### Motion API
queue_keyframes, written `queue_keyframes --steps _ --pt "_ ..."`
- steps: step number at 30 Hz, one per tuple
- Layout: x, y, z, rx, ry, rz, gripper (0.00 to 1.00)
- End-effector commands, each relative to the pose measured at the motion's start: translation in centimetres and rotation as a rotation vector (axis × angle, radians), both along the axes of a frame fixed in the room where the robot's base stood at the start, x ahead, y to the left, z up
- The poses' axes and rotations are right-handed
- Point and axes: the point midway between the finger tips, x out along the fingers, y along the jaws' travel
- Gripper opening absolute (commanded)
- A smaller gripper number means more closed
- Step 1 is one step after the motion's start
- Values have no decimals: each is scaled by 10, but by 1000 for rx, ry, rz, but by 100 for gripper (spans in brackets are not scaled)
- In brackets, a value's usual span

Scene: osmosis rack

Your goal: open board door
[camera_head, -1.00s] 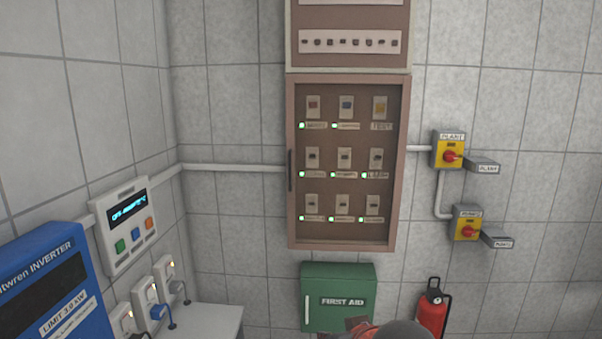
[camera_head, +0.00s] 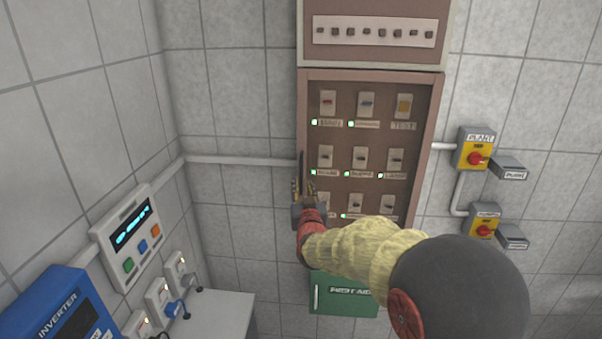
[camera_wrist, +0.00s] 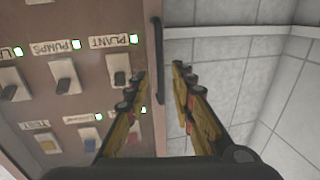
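The board door (camera_head: 428,150) is a brown framed front on the wall cabinet, with rows of labelled switches showing inside its frame. It looks closed. Its dark upright handle (camera_head: 301,165) is on the left edge and also shows in the wrist view (camera_wrist: 158,50). My gripper (camera_head: 303,186) is at the lower part of this handle. In the wrist view my gripper (camera_wrist: 160,72) is open, with one finger on each side of the handle and gaps between. I cannot tell how deep the handle sits between the fingers. My arm hides the door's lower part.
A green first aid box (camera_head: 335,301) is below the board, partly behind my arm. Yellow switch boxes for plant (camera_head: 474,149) and pumps (camera_head: 482,222) are on the right. A conduit (camera_head: 240,160) and bare tiled wall lie left of the handle.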

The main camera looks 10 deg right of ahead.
Motion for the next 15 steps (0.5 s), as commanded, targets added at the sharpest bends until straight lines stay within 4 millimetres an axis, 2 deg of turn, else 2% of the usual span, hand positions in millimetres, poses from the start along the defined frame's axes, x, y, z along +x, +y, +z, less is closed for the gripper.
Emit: queue_keyframes --steps 9,15 --pt "45 -6 0 0 2 0 25" --pt "61 -8 1 0 0 0 25"
